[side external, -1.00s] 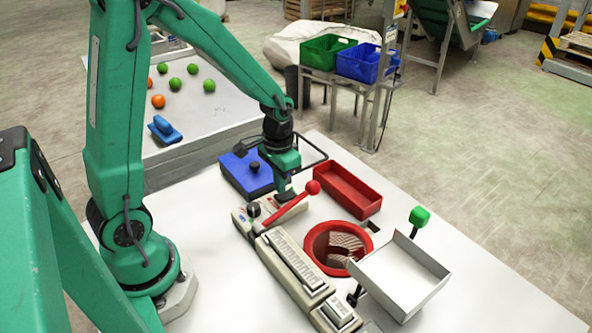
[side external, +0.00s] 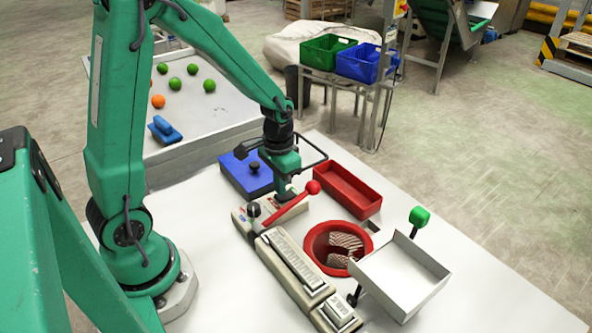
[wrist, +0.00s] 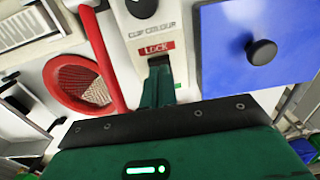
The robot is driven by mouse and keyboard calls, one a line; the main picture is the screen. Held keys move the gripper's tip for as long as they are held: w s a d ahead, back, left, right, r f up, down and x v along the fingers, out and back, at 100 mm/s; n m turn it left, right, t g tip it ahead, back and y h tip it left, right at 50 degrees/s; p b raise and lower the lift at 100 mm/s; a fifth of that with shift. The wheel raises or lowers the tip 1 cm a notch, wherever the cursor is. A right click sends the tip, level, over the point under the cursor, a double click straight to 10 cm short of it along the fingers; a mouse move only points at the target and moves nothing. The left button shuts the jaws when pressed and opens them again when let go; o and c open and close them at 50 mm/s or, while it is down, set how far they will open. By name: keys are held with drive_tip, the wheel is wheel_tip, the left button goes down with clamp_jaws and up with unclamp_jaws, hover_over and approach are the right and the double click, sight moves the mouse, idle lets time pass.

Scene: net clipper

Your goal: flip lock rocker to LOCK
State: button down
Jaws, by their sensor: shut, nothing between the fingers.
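The beige clipper unit (side external: 243,221) stands on the white table, and its rocker cannot be made out in the side view. In the wrist view a red LOCK label (wrist: 157,48) shows below the words CLIP COLOUR. My gripper (side external: 284,194) is shut and empty, pointing down over the clipper unit, behind the red lever (side external: 292,205). In the wrist view my gripper (wrist: 159,62) has its tips just below the LOCK label. The tips and fingers hide whatever lies under them, so I cannot tell the rocker's position or whether they touch it.
The red lever with its ball (side external: 313,187) rises close to my gripper. A blue lidded box (side external: 235,171) and a red tray (side external: 352,191) stand behind. A red funnel with netting (side external: 316,238) and a white tray (side external: 402,280) are to the right. The table's right front is clear.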

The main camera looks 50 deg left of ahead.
drive_tip(key=shift+f, duration=0.7)
idle(0.6)
drive_tip(key=shift+r, duration=3.55)
